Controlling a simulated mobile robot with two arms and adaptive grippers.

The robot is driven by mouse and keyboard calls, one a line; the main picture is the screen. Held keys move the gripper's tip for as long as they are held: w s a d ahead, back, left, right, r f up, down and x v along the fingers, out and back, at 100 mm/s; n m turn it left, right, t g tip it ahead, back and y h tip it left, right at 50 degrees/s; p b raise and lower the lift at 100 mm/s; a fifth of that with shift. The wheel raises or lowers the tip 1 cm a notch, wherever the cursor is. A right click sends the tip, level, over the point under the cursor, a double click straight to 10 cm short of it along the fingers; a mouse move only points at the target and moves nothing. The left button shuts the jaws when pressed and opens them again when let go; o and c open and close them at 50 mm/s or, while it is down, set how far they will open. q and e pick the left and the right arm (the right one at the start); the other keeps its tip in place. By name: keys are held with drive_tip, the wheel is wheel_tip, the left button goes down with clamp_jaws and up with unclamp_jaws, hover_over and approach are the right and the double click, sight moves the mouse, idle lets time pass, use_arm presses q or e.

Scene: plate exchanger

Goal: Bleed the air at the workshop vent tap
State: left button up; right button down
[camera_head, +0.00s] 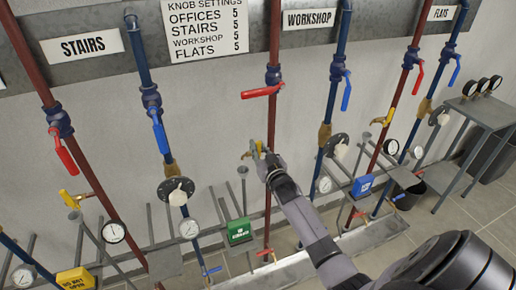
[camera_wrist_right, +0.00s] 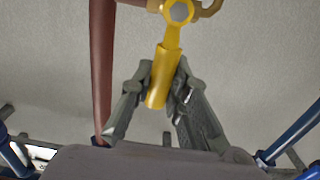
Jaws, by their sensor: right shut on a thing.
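The yellow vent tap (camera_head: 256,148) sits on the red pipe (camera_head: 272,120) just left of the WORKSHOP sign (camera_head: 308,19). My right gripper (camera_head: 265,158) reaches it from the lower right. In the right wrist view the yellow tap lever (camera_wrist_right: 162,78) hangs down from a hex-headed brass body (camera_wrist_right: 180,11), with a curved spout to its right. The fingers of my right gripper (camera_wrist_right: 160,92) stand on both sides of the lever and are shut on it. In the head view the gripper partly hides the tap. My left gripper is not in view.
Above the tap, a red valve lever (camera_head: 262,91) lies across the red pipe; the neighbouring blue lever (camera_head: 346,90) hangs down. Other yellow taps show at the left (camera_head: 72,198) and right (camera_head: 388,118). A green box (camera_head: 239,231), blue box (camera_head: 362,185) and gauges stand low nearby.

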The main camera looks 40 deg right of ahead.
drive_tip(key=c, duration=1.5)
unclamp_jaws()
drive_tip(key=shift+s, duration=0.1)
drive_tip(key=v, duration=1.2)
drive_tip(key=shift+f, duration=0.1)
drive_tip(key=shift+d, duration=0.1)
